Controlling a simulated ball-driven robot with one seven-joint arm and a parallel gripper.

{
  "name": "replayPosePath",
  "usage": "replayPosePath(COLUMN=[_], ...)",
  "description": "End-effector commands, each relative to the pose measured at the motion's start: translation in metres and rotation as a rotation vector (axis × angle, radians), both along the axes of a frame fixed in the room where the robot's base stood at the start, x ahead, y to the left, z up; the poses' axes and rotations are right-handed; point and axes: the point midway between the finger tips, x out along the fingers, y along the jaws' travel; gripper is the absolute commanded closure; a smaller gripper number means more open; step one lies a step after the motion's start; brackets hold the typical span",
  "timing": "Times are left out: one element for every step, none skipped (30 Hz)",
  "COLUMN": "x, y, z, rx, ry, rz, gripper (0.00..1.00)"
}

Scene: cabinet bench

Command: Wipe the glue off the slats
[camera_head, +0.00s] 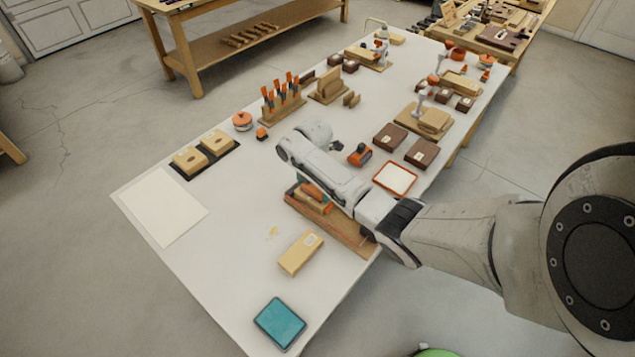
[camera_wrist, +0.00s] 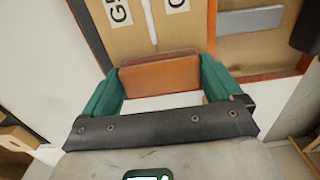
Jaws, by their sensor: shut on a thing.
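My gripper (camera_wrist: 160,80) has teal fingers, shut on an orange-brown block (camera_wrist: 158,76). In the wrist view the block is just in front of two pale wooden slats (camera_wrist: 183,28) bearing white labels. A white line of glue (camera_wrist: 149,22) runs along the seam between the slats. I cannot tell whether the block touches them. In the head view my gripper (camera_head: 314,196) is low over a wooden board (camera_head: 345,232) at the bench's right edge, and my arm partly hides the slats there.
A labelled wooden block (camera_head: 300,253) and a teal pad (camera_head: 280,323) lie on the white bench (camera_head: 225,265) nearby. An orange-rimmed tray (camera_head: 395,179) and dark boxes (camera_head: 390,136) are beyond my arm. A white sheet (camera_head: 163,207) lies at the left.

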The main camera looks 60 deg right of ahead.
Motion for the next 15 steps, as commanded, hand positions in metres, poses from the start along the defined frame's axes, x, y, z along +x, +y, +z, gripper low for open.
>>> replayPosePath(x=[0.0, 0.0, 0.0, 0.0, 0.0, 0.001, 0.001, 0.001, 0.002, 0.002, 0.002, 0.003, 0.003, 0.004, 0.004], y=[0.003, 0.003, 0.004, 0.004, 0.005, 0.006, 0.007, 0.009, 0.011, 0.012, 0.014, 0.016, 0.017, 0.019, 0.02], z=[-0.002, -0.002, -0.002, -0.002, -0.002, -0.002, -0.002, -0.001, -0.001, -0.001, -0.001, -0.001, -0.001, 0.0, 0.0], rx=[0.005, 0.005, 0.005, 0.005, 0.005, 0.005, 0.005, 0.005, 0.005, 0.004, 0.004, 0.004, 0.004, 0.003, 0.002], ry=[0.002, 0.002, 0.002, 0.002, 0.002, 0.002, 0.002, 0.002, 0.002, 0.002, 0.002, 0.002, 0.002, 0.002, 0.001], rz=[0.001, 0.001, 0.001, 0.001, 0.001, 0.001, 0.001, 0.001, 0.001, 0.001, 0.001, 0.001, 0.002, 0.002, 0.002], gripper=[0.32, 0.32, 0.32, 0.32, 0.32, 0.32, 0.32, 0.32, 0.32, 0.32, 0.32, 0.32, 0.32, 0.32, 0.32])
